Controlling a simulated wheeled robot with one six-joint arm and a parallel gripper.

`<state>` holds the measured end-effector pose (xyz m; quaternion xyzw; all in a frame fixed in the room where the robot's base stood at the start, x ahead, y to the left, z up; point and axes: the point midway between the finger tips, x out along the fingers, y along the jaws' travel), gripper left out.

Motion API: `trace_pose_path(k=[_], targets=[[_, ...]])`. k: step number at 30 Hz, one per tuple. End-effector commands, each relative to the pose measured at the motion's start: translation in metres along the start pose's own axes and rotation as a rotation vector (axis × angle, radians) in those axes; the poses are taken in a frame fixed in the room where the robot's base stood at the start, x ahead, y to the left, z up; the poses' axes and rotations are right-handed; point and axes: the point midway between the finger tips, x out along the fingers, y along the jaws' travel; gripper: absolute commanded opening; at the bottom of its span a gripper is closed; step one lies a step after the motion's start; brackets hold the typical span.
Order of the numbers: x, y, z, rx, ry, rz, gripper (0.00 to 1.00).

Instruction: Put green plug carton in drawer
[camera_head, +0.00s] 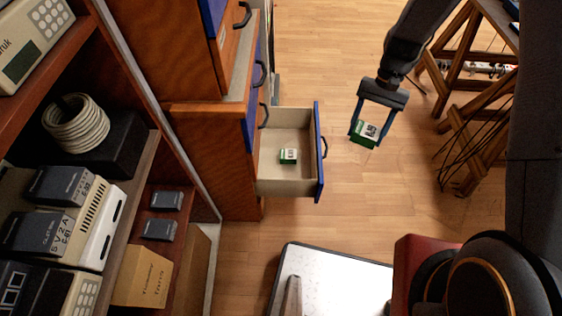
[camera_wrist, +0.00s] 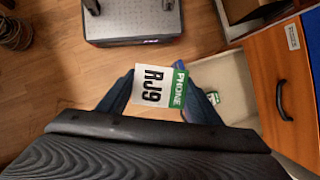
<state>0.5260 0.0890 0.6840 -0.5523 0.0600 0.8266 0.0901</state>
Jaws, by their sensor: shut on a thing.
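My gripper (camera_head: 374,128) is shut on a green and white plug carton (camera_head: 364,133), held in the air to the right of the open drawer. In the wrist view the carton (camera_wrist: 160,88) shows the words "RJ9" and "PHONE" between the two fingers. The drawer (camera_head: 273,184) is pulled out from a wooden cabinet and has a blue front with a dark handle. A second small green and white carton (camera_head: 288,155) lies inside it on the pale floor. Part of the drawer (camera_wrist: 233,72) shows at the right of the wrist view.
A shelf unit (camera_head: 190,148) with phones, boxes and a coiled cable (camera_head: 77,122) stands at the left. Wooden trestles (camera_head: 463,125) with hanging cables stand at the right. A white-topped platform (camera_head: 330,280) is at the bottom. Wood floor between drawer and gripper is clear.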

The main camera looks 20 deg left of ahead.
Motion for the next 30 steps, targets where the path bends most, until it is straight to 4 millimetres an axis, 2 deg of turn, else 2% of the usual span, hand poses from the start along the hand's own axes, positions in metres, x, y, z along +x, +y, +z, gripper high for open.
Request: trace_pose_path(k=[1, 15, 24, 30], targets=[[0.02, -0.014, -0.009, 0.023, -0.001, -0.01, 0.34], [0.131, -0.12, -0.038, 0.3, -0.001, -0.124, 0.34], [0.203, -0.177, -0.053, 0.482, 0.0, -0.198, 0.34], [0.243, -0.207, -0.06, 0.591, 0.0, -0.244, 0.34]])
